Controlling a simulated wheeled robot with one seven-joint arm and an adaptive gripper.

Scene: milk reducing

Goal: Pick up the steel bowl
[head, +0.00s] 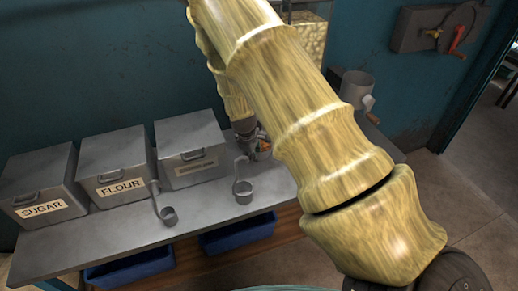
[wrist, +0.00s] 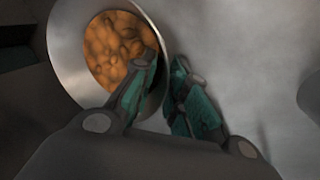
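The steel bowl (wrist: 68,38) is at the upper left of the wrist view, with a shiny rim and a lumpy orange-brown content (wrist: 115,45). My gripper (wrist: 166,62) straddles its right rim, one finger over the inside and the other outside. The fingers are close together with the rim between them; whether they press on it is unclear. In the head view my gripper (head: 252,146) is low over the back right of the steel counter, and my arm and gripper largely hide the bowl.
Metal bins labelled sugar (head: 43,187) and flour (head: 115,167) and a third bin (head: 192,150) line the counter (head: 110,232). Two ladle-like scoops (head: 168,214) (head: 243,190) are at its front. A grinder (head: 356,88) stands at right. Blue tubs (head: 130,268) sit below.

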